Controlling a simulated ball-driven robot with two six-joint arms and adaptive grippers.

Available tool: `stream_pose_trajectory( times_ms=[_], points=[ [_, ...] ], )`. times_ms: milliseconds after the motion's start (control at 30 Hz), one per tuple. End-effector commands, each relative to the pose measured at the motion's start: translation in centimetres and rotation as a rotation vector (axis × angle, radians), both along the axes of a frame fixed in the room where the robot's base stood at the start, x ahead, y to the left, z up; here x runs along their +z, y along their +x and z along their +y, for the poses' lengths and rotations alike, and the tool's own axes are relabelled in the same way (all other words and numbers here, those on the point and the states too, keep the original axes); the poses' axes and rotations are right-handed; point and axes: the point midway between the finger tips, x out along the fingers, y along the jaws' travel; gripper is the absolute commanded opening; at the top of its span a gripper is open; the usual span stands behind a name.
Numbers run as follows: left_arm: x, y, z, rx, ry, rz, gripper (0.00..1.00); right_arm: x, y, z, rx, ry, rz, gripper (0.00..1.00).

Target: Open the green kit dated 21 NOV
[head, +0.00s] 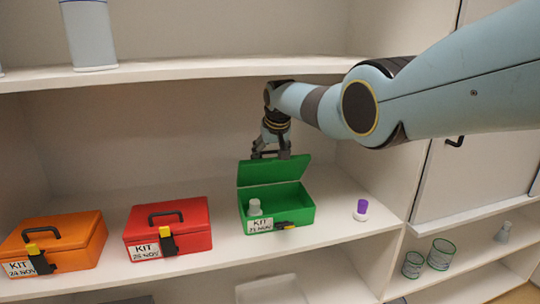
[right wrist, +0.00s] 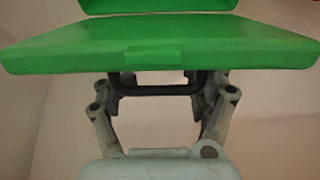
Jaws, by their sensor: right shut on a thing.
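The green kit (head: 301,215) stands on the middle shelf with its lid (head: 273,171) raised upright at the back. Its front label (head: 260,226) reads KIT and a NOV date, too small to read surely. A pale bottle (head: 254,207) stands inside at the left. A black and yellow latch (head: 285,225) hangs on the front. My right gripper (head: 270,153) is behind the lid's upper edge. In the right wrist view, the lid (right wrist: 160,53) shows close up, and the gripper is shut on its black handle (right wrist: 155,90). My left gripper is not in view.
A red kit (head: 190,212) and an orange kit (head: 80,232), both closed, stand to the left on the same shelf. A small purple-capped item (head: 361,208) stands right of the green kit. An upper shelf (head: 200,68) runs above. Wire baskets (head: 440,254) sit lower right.

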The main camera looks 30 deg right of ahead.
Motion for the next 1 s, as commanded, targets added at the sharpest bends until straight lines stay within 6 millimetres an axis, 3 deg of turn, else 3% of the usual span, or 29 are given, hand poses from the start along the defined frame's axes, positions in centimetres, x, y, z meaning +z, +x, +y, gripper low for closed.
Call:
stream_pose_trajectory(
  times_ms=[600,633,800,1000],
  points=[
    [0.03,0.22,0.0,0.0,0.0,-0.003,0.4,0.09,0.05,0.01,0.0,0.001,-0.001,0.01],
    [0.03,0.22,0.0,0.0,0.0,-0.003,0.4,0.09,0.05,0.01,0.0,0.001,-0.001,0.61],
    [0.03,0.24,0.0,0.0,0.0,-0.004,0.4,0.09,0.04,0.0,-0.001,0.0,-0.001,0.83],
    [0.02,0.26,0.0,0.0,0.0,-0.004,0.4,0.03,0.02,0.0,0.0,0.0,-0.001,0.85]
  ],
)
